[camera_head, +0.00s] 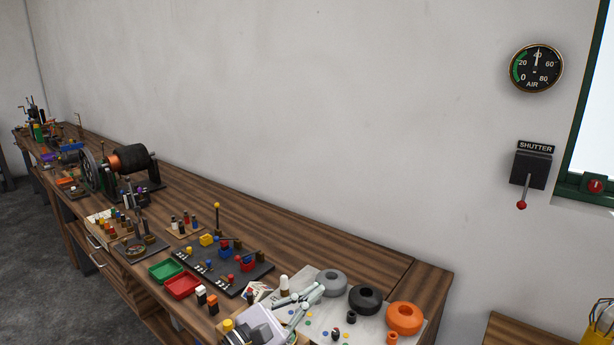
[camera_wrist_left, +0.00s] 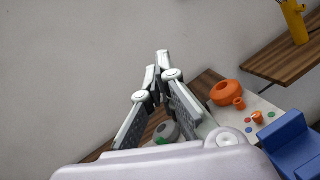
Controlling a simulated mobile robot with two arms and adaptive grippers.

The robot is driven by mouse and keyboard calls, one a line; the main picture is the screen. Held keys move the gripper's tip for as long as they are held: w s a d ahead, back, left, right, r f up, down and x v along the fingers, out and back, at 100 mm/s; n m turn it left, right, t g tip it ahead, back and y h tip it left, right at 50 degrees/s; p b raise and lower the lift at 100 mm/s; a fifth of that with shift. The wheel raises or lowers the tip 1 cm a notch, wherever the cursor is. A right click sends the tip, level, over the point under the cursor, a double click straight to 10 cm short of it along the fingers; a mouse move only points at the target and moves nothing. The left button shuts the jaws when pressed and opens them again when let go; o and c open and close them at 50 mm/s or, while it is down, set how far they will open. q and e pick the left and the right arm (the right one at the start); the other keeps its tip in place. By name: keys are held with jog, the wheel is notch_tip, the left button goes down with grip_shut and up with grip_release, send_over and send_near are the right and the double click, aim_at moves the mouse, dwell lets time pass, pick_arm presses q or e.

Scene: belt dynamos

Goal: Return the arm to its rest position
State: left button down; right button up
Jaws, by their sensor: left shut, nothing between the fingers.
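My left gripper (camera_head: 318,292) is over the near right end of the long workbench, by the light board with the rings. Its grey fingers are closed together with nothing between them. In the left wrist view the same gripper (camera_wrist_left: 160,62) has its fingertips meeting in front of the plain wall. My right gripper is in neither view.
On the light board (camera_head: 424,308) lie a grey ring (camera_head: 331,282), a black ring (camera_head: 365,299) and an orange ring (camera_head: 404,317). A green tray (camera_head: 165,270) and a red tray (camera_head: 182,286) sit left of the gripper.

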pick_arm(q)
jog(key=s+a+f+n+t+y, duration=0.3)
jog(key=a+n+y, duration=0.5)
jog(key=n, duration=0.8)
jog(key=s+a+f+n+t+y, duration=0.1)
jog(key=a+f+n+y, duration=0.55)
jog(key=n, duration=1.05)
jog(key=s+a+f+n+g+y, duration=0.3)
jog(key=s+a+f+n+g, duration=0.25)
jog(key=s+f+n, duration=0.2)
jog(key=s+f+n+g+h, duration=0.1)
jog(key=s+f+n+g, duration=0.35)
jog(key=s, duration=0.55)
jog(key=s+f+n+g+h, duration=0.1)
jog(key=s+f+n+g, duration=0.3)
jog(key=s, duration=0.6)
notch_tip(320, 180, down, 26)
jog(key=s, duration=0.1)
jog(key=s+a+f+g, duration=0.1)
jog(key=s+a+f, duration=0.1)
jog(key=s+f, duration=0.6)
jog(key=s+a+f, duration=0.1)
jog(key=s+f, duration=0.8)
jog(key=shift+a+f+g+b, duration=0.35)
jog(key=shift+a+g+b, duration=0.05)
